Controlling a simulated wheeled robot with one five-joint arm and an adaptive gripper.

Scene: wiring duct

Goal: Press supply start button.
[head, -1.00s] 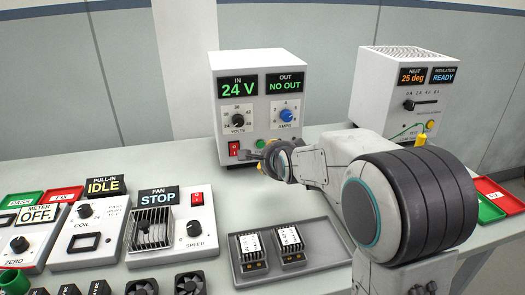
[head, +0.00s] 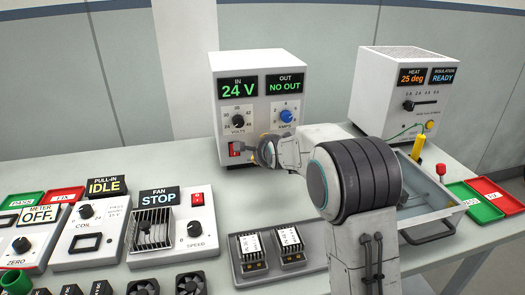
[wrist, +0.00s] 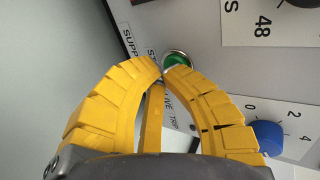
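The power supply (head: 231,66) is a white box at the back of the bench, reading "24 V" in and "NO OUT" out. The green start button (wrist: 178,58), round with a metal ring, sits on its front panel beside partly hidden "SUPPLY" lettering. In the head view my gripper (head: 251,150) is at the lower front of the supply and hides the button. In the wrist view my yellow fingers (wrist: 161,70) are shut and empty, with the tips together at the button's lower left edge. I cannot tell whether they touch it.
A red rocker switch (head: 234,149) is just left of my gripper. A volts knob (head: 238,121) and a blue amps knob (head: 286,116) are above it. A heat tester (head: 380,70) stands at the right. A tray (head: 236,262) with two modules lies in front.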

